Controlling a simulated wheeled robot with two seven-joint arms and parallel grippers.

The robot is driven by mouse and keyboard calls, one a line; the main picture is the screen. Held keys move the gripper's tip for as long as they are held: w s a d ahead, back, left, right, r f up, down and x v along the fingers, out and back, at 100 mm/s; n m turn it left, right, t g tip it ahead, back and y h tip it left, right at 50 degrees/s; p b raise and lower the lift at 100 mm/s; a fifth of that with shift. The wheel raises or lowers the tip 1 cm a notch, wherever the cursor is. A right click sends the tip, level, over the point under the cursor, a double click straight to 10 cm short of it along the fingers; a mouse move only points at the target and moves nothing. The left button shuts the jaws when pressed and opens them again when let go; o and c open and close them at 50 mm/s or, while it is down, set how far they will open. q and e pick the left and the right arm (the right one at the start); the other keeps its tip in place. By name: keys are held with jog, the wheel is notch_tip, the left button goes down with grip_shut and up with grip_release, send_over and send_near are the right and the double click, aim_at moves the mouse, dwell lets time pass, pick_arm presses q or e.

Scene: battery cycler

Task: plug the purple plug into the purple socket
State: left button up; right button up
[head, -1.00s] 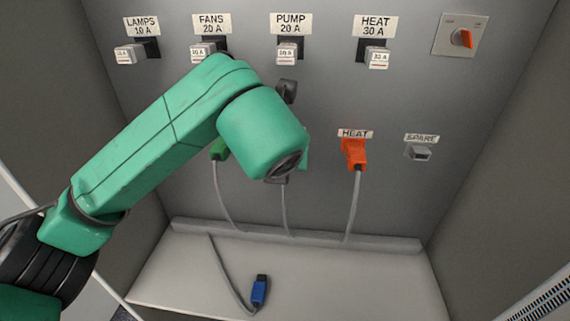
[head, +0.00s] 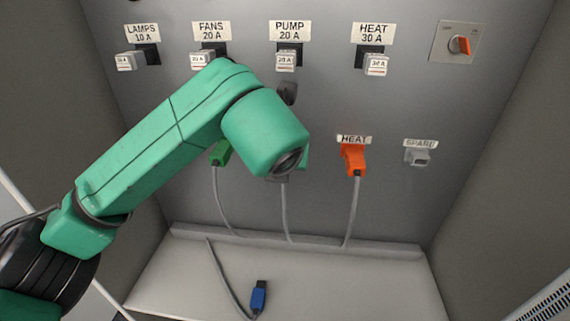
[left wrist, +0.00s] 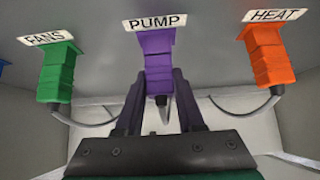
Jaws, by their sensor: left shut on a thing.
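In the left wrist view the purple plug (left wrist: 157,62) stands at the panel under the PUMP label, between the green and orange plugs. Its front end meets the panel at the purple socket (left wrist: 153,34), which is mostly covered; I cannot tell how deep the plug sits. My left gripper (left wrist: 158,82) is shut on the purple plug, one dark finger on each side. A grey cable hangs behind the plug. In the head view my green arm hides the purple plug, its socket and the fingers. My right gripper is in neither view.
The green plug (head: 221,154) and orange plug (head: 353,160) flank the spot. A SPARE socket (head: 418,158) is at right. A blue plug (head: 259,296) lies on the shelf (head: 330,275). Side walls enclose the panel.

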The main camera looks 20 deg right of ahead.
pick_arm(q)
jog(key=shift+w, duration=0.1)
jog(key=o, duration=1.1)
jog(key=shift+c, duration=0.2)
